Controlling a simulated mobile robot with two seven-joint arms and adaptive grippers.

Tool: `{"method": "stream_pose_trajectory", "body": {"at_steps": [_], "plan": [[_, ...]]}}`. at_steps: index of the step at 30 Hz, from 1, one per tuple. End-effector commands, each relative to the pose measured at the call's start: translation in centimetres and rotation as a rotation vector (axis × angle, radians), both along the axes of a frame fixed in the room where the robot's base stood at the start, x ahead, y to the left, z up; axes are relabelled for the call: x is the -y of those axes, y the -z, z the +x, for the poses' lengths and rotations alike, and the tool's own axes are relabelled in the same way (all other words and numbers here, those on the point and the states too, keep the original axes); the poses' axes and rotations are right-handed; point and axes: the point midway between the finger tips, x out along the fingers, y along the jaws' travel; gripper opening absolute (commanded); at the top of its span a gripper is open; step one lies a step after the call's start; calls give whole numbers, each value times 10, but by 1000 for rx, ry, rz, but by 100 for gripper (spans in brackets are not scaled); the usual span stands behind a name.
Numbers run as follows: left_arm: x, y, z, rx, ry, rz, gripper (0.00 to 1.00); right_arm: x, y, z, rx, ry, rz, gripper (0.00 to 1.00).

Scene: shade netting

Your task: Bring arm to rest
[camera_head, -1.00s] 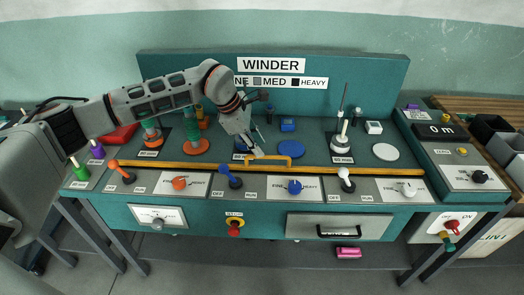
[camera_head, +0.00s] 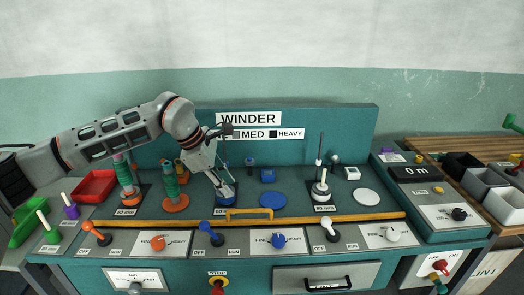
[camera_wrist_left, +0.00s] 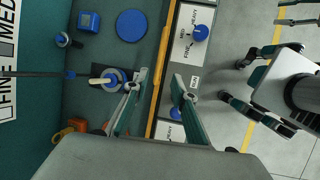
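My left arm (camera_head: 95,140) reaches in from the left, over the back of the teal winder bench. Its gripper (camera_head: 226,192) points down in front of the WINDER sign, behind the yellow rail, over or beside a blue disc. In the left wrist view its two fingers (camera_wrist_left: 158,95) are apart with nothing between them. The spindle with a blue base (camera_wrist_left: 110,80) shows beside one finger; contact cannot be told. What looks like my right gripper (camera_wrist_left: 235,85) is at the right of that view, above the floor, with its fingers apart. The head view does not show it.
The yellow rail (camera_head: 310,220) runs along the bench, with levers (camera_head: 212,233) and knobs before it. Green-wound spindles (camera_head: 170,180) stand left of the gripper and a white-based spindle (camera_head: 321,185) right. A red tray (camera_head: 94,186) is at left.

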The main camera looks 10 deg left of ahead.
Motion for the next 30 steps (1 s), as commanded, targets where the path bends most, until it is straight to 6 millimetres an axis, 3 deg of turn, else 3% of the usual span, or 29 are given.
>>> {"method": "stream_pose_trajectory", "body": {"at_steps": [2, 5, 8, 11, 15, 18, 21, 24, 30], "plan": [[5, 3, -2, -7, 4, -12, 26, 0, 0, 0, 1, 0, 1, 40], [29, 15, -12, -35, 20, -75, 26, 0, 0, 0, 1, 0, 1, 40], [75, 33, -33, -99, 39, -210, 26, 0, 0, 0, 1, 0, 1, 40], [133, 47, -63, -193, 38, -409, 26, -1, 0, 0, 2, 0, 1, 40], [202, 46, -102, -343, -13, -703, 26, -1, 0, 0, 1, 0, 1, 40], [239, 37, -123, -463, -86, -912, 26, -1, 0, 0, 1, 0, 1, 40], [262, 24, -136, -590, -189, -1116, 26, 0, 0, 0, 1, 0, 1, 40], [273, 14, -140, -722, -321, -1312, 26, 0, 0, 0, 0, 1, 1, 40], [260, 14, -129, -990, -673, -1669, 26, 0, 0, 0, 0, 0, 0, 40]]}}
